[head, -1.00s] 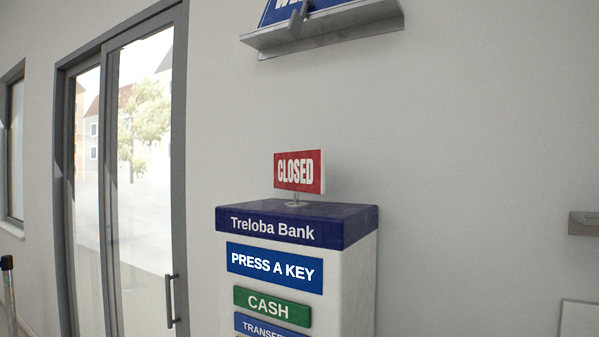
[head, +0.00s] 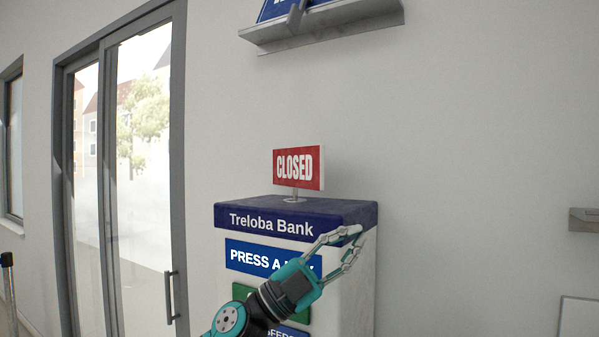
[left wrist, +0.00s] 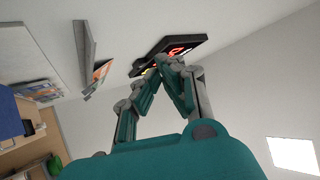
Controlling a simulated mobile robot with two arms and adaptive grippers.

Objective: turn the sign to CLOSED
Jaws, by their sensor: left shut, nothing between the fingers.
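The red sign (head: 297,168) stands upright on a short post on top of the kiosk (head: 345,212). Its face toward me reads CLOSED in white letters. My left gripper (head: 352,240) is in front of the kiosk's upper right part, below the sign and apart from it. Its fingers are shut and empty, pointing up and right. In the left wrist view the gripper's fingertips (left wrist: 168,62) meet in front of a dark display board. The sign does not clearly show in that view. My right gripper is not in view.
The kiosk's blue PRESS A KEY panel (head: 250,257) is partly covered by my left arm. A glass door (head: 140,190) is at the left. A grey shelf (head: 330,30) is on the wall above. The wall right of the sign is bare. A small ledge (head: 585,220) is at the far right.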

